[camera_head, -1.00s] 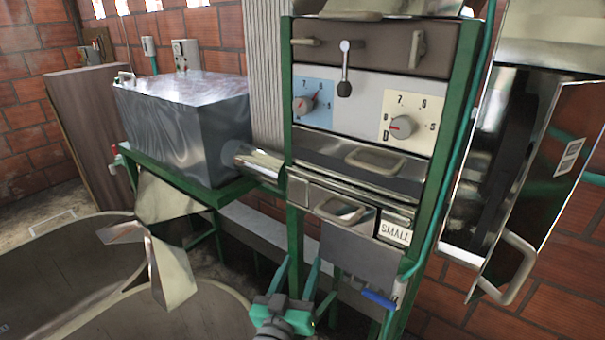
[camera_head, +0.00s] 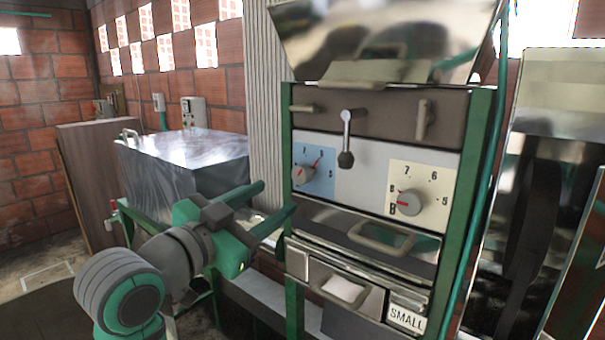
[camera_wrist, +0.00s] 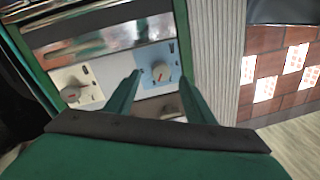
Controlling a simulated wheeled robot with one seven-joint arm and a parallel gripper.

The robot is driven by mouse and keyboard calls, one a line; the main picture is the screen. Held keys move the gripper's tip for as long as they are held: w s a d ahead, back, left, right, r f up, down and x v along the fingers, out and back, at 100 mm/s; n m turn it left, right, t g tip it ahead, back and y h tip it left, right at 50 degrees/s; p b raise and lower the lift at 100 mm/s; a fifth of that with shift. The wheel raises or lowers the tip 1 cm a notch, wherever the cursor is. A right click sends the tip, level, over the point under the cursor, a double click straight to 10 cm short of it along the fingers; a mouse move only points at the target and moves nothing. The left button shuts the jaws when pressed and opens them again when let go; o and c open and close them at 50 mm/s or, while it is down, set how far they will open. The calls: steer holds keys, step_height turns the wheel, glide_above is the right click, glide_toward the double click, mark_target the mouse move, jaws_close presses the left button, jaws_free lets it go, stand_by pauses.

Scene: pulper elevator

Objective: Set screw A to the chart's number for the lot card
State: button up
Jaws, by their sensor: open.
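A dial knob (camera_head: 304,174) sits on a blue scale panel at the left of the machine's front; its red mark points to the upper right. A second knob (camera_head: 408,203) sits on a cream panel to the right, its red mark toward the left. I cannot read which is screw A. My gripper (camera_head: 278,197) is open and empty, its two green fingers left of and a little below the blue panel, apart from it. In the wrist view, the blue-panel knob (camera_wrist: 160,73) appears between the fingers, and the cream-panel knob (camera_wrist: 70,93) left of them. No chart is recognisable.
A hanging lever (camera_head: 346,140) stands out between the panels. Below are two handled drawers; a SMALL label (camera_head: 406,319) is on the lower one's right. A green frame post (camera_head: 287,140) edges the machine's left. A metal tank (camera_head: 185,165) stands farther left.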

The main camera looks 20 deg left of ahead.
mark_target(298, 176)
steer(key=shift+m, duration=0.3)
steer(key=x, duration=0.3)
steer(key=r+x, duration=0.1)
steer(key=x, duration=0.5)
steer(key=shift+w+r, duration=0.15)
steer(key=shift+r, duration=0.25)
steer(key=shift+w+d, duration=0.2)
steer(key=shift+w, duration=0.25)
steer(key=c, duration=1)
steer(key=shift+w, duration=0.1)
